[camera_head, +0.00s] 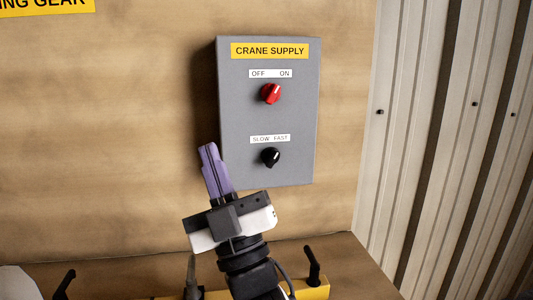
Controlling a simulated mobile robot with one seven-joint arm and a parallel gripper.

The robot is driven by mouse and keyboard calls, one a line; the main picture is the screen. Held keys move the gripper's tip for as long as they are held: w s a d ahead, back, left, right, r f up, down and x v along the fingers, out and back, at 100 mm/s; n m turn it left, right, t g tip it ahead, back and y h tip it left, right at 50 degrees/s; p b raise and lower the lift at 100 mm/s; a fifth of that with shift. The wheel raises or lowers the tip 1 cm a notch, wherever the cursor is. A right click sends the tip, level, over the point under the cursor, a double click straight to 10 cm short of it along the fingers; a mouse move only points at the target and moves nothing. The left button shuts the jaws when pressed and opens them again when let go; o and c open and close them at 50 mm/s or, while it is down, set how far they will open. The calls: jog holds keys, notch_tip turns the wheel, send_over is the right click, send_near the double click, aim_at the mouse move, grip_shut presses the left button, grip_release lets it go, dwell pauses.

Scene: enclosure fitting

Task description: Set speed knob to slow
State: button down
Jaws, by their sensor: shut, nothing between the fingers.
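The grey control box (235,110) labelled CRANE SUPPLY is fixed to the wall in the middle of the head view. The black speed knob (270,157) is low on its face, under a SLOW FAST label (270,139). Its white mark points up and to the right, toward FAST. My gripper (208,148), with purple fingers, is shut and empty. It appears left of the black knob, over the box's lower left edge in the picture. I cannot tell how far its fingertips are from the box face. The black knob is not covered.
A red OFF ON knob (271,93) is on the same box above the speed knob, its mark pointing up and right. A yellow bar (312,292) with black levers (313,266) lies below. Ribbed metal cladding (405,120) stands at the right.

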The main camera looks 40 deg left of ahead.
aim_at(272, 158)
jog(key=w+f+n+h+p, duration=0.1)
jog(key=w+f+h+p, duration=0.1)
jog(key=w+h, duration=0.3)
jog(key=w+d+f+n+h+p, duration=0.1)
jog(key=w+f+n+h+p, duration=0.1)
jog(key=w+f+h, duration=0.2)
jog(key=w+f, duration=0.1)
jog(key=w, duration=0.2)
jog(key=shift+h, duration=0.4)
jog(key=shift+w, duration=0.1)
jog(key=p+x, duration=0.2)
jog(key=x, duration=0.3)
jog(key=p+x, duration=0.2)
jog(key=x, duration=0.3)
jog(key=shift+a+r, duration=0.2)
jog(key=shift+r, duration=0.05)
jog(key=w+d+f, duration=0.1)
jog(key=w+d+f+p, duration=0.1)
jog(key=shift+w+d+f, duration=0.2)
jog(key=shift+w+d, duration=0.05)
jog(key=shift+d, duration=0.1)
